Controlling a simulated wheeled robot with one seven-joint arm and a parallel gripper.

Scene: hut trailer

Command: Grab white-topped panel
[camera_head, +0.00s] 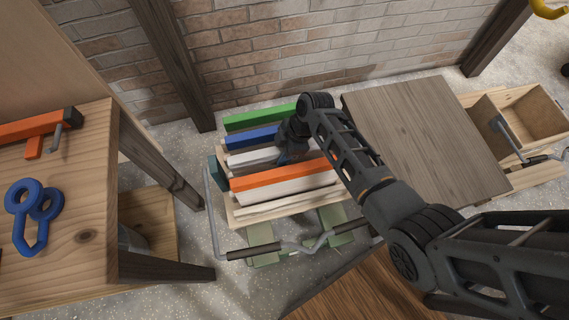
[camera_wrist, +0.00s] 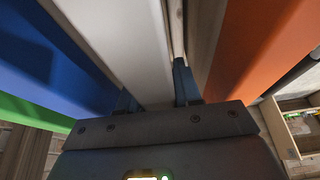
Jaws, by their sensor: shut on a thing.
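The white-topped panel (camera_head: 253,157) stands on edge in a wooden rack (camera_head: 237,213), between a blue-topped panel (camera_head: 252,137) and an orange-topped panel (camera_head: 283,174). In the wrist view the white top (camera_wrist: 125,45) runs up from between my fingers. My gripper (camera_wrist: 158,88) is shut on the white-topped panel, with one finger on each side of it. In the head view my arm hides the gripper's fingertips and the right end of the panel. The panel still sits among its neighbours.
A green-topped panel (camera_head: 262,118) stands at the back of the rack. A wooden table (camera_head: 80,215) with blue and orange tools is at the left. A grey wooden top (camera_head: 425,140) and an open box (camera_head: 535,112) are at the right. A brick wall (camera_head: 285,50) stands behind.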

